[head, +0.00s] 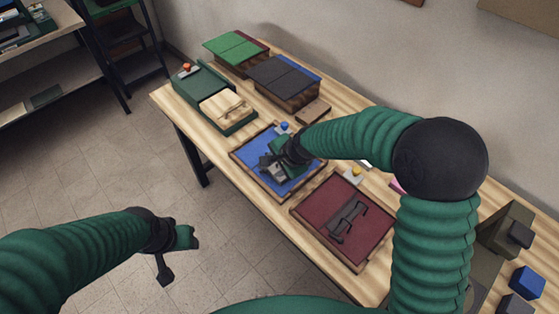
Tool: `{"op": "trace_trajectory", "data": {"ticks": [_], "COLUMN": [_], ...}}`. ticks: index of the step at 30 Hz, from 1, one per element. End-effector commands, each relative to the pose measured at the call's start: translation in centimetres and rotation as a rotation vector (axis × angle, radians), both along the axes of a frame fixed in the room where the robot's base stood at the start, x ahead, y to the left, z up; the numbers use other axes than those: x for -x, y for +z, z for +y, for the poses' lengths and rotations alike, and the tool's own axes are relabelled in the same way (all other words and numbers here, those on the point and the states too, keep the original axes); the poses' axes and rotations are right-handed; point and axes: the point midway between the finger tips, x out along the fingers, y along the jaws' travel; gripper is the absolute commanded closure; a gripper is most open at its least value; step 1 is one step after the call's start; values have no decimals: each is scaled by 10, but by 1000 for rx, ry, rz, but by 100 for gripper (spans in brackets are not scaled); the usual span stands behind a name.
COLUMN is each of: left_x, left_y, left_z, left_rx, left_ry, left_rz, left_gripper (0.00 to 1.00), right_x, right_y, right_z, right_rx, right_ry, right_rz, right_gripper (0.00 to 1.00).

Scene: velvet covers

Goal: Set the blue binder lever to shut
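The blue binder (250,157) lies open on the wooden table, its blue inner face up inside a brown border. My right gripper (272,172) is over the middle of it, where the lever would be. The gripper and its wrist cover the lever, so I cannot tell its position or whether the fingers touch it. The fingers are too small and hidden to read. A blue knob (284,126) stands at the binder's far edge. My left gripper (178,258) hangs over the floor, away from the table, with its fingers apart and nothing between them.
A dark red binder (312,211) with a dark lever lies just right of the blue one. Closed stacks (284,80) stand behind. Blocks lie at the right end. Floor (120,170) is clear left of the table.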

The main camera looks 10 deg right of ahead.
Motion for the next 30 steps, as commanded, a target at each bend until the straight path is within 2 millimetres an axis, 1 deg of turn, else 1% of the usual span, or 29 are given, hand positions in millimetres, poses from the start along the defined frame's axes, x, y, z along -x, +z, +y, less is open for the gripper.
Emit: {"op": "trace_trajectory", "data": {"ticks": [1,3,7,10,17,19,20,23,24,26,27,28,30], "left_x": [0,0,0,0,0,0,0,0,0,0,0,0,0], "left_y": [0,-1,-1,-1,0,0,0,0,0,0,0,0,0], "left_z": [0,0,0,0,0,0,0,0,0,0,0,0,0], "left_rx": [0,0,0,0,0,0,0,0,0,0,0,0,0], "left_ry": [0,0,0,0,0,0,0,0,0,0,0,0,0], "left_rz": [0,0,0,0,0,0,0,0,0,0,0,0,0], "left_gripper": [51,51,51,51,51,51,51,51,51,53,58,62,64], "right_x": [4,10,17,19,19,27,35,84,108,144,165,179,201], "right_y": [12,24,37,41,41,39,37,28,23,18,14,12,8], "right_z": [-4,-7,-12,-12,-13,-19,-26,-63,-81,-104,-115,-122,-133], "right_rx": [1,0,0,0,1,36,72,268,351,457,509,539,582], "right_ry": [-2,-1,0,0,2,37,77,319,439,617,722,791,906], "right_rz": [-4,-3,-1,0,0,-3,-6,-10,-2,9,20,26,38], "right_gripper": [60,60,60,60,60,60,60,60,60,62,64,64,64]}}
